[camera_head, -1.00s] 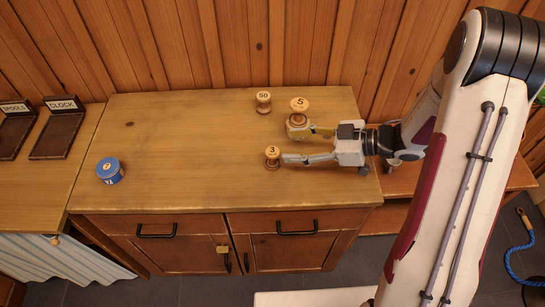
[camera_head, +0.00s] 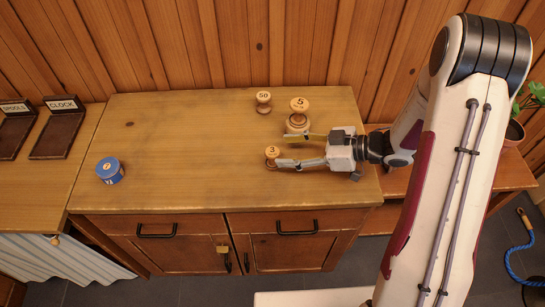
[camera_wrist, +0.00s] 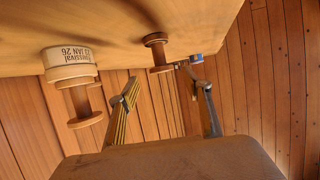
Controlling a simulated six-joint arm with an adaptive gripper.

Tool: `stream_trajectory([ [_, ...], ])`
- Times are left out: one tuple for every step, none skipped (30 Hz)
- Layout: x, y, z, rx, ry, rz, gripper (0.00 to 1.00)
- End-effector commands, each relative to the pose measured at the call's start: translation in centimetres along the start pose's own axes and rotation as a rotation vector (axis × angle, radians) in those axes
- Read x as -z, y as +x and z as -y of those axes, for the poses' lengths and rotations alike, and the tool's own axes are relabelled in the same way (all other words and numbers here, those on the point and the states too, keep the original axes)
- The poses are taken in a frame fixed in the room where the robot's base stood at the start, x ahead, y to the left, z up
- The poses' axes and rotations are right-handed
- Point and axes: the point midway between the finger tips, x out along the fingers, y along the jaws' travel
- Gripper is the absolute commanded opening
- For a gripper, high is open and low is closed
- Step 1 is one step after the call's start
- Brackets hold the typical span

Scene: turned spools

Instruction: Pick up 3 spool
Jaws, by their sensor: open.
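The 3 spool (camera_head: 272,152), a small turned wooden spool with a pale top marked 3, stands upright near the front right of the cabinet top. My gripper (camera_head: 290,149) is open and low over the top, coming from the right. Its grey front finger reaches the spool's right side; I cannot tell if they touch. Its yellow-striped finger is further back. In the wrist view, a small brown spool (camera_wrist: 156,52), apparently the 3 spool, shows beyond and between the tips of my open gripper (camera_wrist: 164,75).
The 50 spool (camera_head: 263,97) is at the back. A blue drum (camera_head: 110,170) stands far left. The middle of the cabinet top (camera_head: 190,145) is clear.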

Motion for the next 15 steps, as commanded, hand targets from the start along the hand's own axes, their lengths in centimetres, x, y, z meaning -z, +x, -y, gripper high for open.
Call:
stream_trajectory([
  [-0.02, 0.14, 0.01, 0.0, 0.0, 0.0, 0.49],
  [-0.02, 0.17, 0.0, 0.0, 0.0, 0.0, 0.49],
  [-0.02, 0.17, 0.0, 0.0, 0.0, 0.0, 0.49],
  [-0.02, 0.17, -0.01, 0.0, 0.0, 0.0, 0.49],
  [-0.01, 0.16, -0.01, 0.0, 0.0, 0.0, 0.49],
  [-0.01, 0.16, -0.01, 0.0, 0.0, 0.0, 0.49],
  [-0.01, 0.16, -0.01, 0.0, 0.0, 0.0, 0.49],
  [-0.01, 0.16, -0.01, 0.0, 0.0, 0.0, 0.49],
  [-0.01, 0.16, -0.01, 0.0, 0.0, 0.0, 0.49],
  [-0.01, 0.17, 0.0, 0.0, 0.0, 0.0, 0.49],
  [-0.01, 0.21, 0.0, 0.0, 0.0, 0.0, 0.49],
  [0.0, 0.29, 0.02, 0.0, 0.0, 0.0, 0.49],
  [0.0, 0.38, 0.04, 0.0, 0.0, 0.0, 0.49],
  [0.0, 0.51, 0.06, 0.001, 0.0, 0.0, 0.49],
  [0.0, 0.73, 0.1, 0.001, 0.001, 0.0, 0.49],
])
